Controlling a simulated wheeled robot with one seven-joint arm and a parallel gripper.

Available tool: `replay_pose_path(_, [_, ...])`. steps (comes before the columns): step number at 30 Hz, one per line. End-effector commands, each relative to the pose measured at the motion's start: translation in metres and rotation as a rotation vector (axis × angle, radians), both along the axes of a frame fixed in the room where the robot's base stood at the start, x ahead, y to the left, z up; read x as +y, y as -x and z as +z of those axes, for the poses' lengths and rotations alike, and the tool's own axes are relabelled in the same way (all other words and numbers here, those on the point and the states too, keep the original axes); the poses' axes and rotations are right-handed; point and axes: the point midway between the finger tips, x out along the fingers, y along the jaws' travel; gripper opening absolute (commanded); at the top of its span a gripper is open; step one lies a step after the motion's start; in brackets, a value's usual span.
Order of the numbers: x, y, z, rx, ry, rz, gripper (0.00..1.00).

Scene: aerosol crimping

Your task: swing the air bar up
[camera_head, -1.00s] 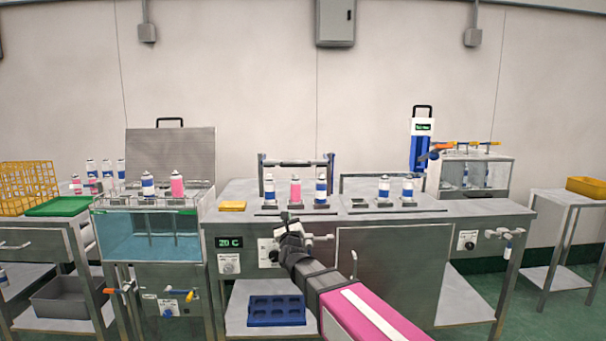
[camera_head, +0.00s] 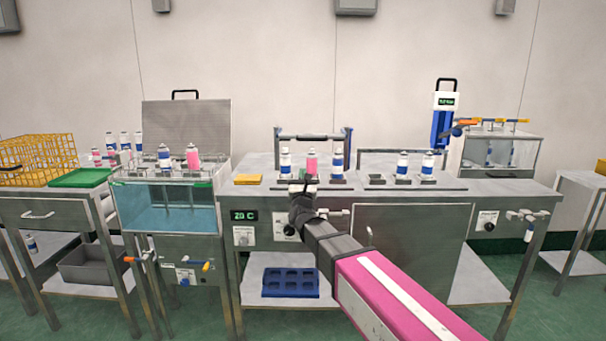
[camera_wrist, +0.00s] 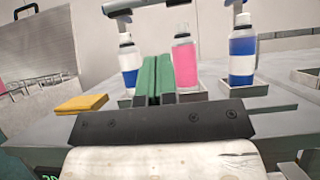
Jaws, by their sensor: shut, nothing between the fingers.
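A metal bar (camera_head: 313,135) spans two uprights with blue parts, above a row of three cans on the middle bench; it looks like the air bar. Its underside shows at the top of the wrist view (camera_wrist: 165,4). Below it stand a pink can (camera_head: 311,163) and two blue-and-white cans (camera_head: 285,161) (camera_head: 337,161). My gripper (camera_head: 303,186) is at the bench's front edge, before the pink can and lower than the bar. In the wrist view its green fingers (camera_wrist: 153,80) are shut and empty, overlapping the pink can's left side (camera_wrist: 185,65). Contact cannot be judged.
A lower frame (camera_head: 404,152) stands behind two more cans on the right. A yellow pad (camera_head: 248,179) lies left of the row. A water tank (camera_head: 165,207) with an open lid is further left. A blue tray (camera_head: 290,282) sits on the shelf below.

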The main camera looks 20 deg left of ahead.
Motion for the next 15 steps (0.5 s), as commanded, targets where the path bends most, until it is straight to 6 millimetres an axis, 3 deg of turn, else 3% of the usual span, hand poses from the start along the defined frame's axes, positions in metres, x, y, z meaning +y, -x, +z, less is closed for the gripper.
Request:
replay_pose_path(11, [0.016, -0.062, 0.039, -0.001, 0.001, -0.001, 0.00])
replay_pose_path(15, [0.016, -0.063, 0.058, -0.001, -0.001, 0.001, 0.00])
